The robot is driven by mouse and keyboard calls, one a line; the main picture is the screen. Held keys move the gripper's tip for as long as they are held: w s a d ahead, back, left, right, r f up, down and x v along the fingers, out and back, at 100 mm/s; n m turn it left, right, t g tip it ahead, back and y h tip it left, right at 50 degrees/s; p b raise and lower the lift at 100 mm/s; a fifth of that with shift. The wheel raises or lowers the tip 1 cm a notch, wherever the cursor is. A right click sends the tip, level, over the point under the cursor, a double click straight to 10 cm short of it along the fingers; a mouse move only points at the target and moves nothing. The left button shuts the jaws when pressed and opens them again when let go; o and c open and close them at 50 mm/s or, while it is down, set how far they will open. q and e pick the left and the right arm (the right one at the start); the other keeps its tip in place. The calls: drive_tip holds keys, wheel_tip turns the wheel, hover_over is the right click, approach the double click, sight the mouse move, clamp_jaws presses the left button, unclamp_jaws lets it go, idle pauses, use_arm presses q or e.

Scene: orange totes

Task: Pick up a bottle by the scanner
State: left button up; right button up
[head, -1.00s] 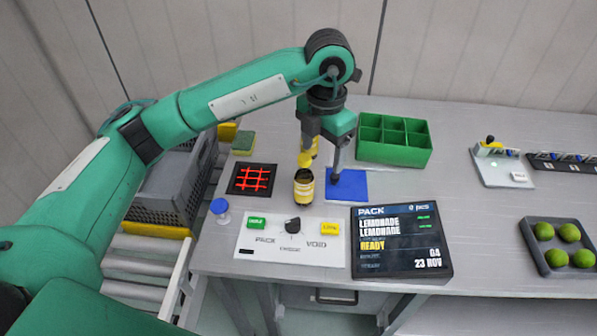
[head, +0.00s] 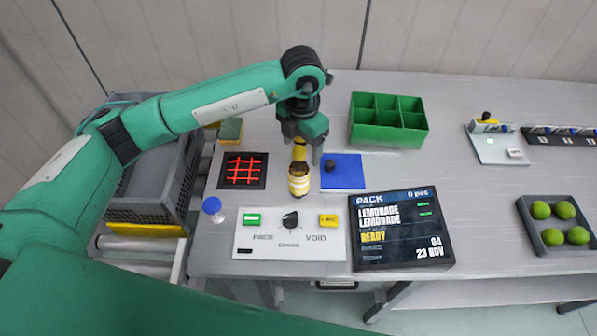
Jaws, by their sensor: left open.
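A bottle (head: 299,182) with a yellow-and-white label and a dark top stands between the scanner (head: 243,171), a black square with a glowing red grid, and the blue mat (head: 345,180). A yellow part shows just behind its top; I cannot tell whether it belongs to a second bottle. My left gripper (head: 306,152) points down over this spot, open, with one finger on the right side of the yellow part and the other partly hidden. I cannot tell whether the fingers touch anything. My right gripper is not in view.
A small dark round thing (head: 330,166) is on the mat. A green divided box (head: 388,138) stands behind. In front are a PACK/VOID button panel (head: 270,247) and a display (head: 402,230). A blue-topped item (head: 212,207) stands left. A grey crate (head: 150,195) is beside the table.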

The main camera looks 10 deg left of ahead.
sight(299, 161)
use_arm(q)
drive_tip(key=f+p, duration=0.1)
drive_tip(key=f, duration=0.2)
drive_tip(key=f+p, duration=0.1)
drive_tip(key=shift+s+a+f+p, duration=0.25)
drive_tip(key=shift+s+p, duration=0.05)
drive_tip(key=shift+p, duration=0.05)
drive_tip(key=shift+f, duration=0.3)
drive_tip(key=shift+c, duration=0.6)
clamp_jaws()
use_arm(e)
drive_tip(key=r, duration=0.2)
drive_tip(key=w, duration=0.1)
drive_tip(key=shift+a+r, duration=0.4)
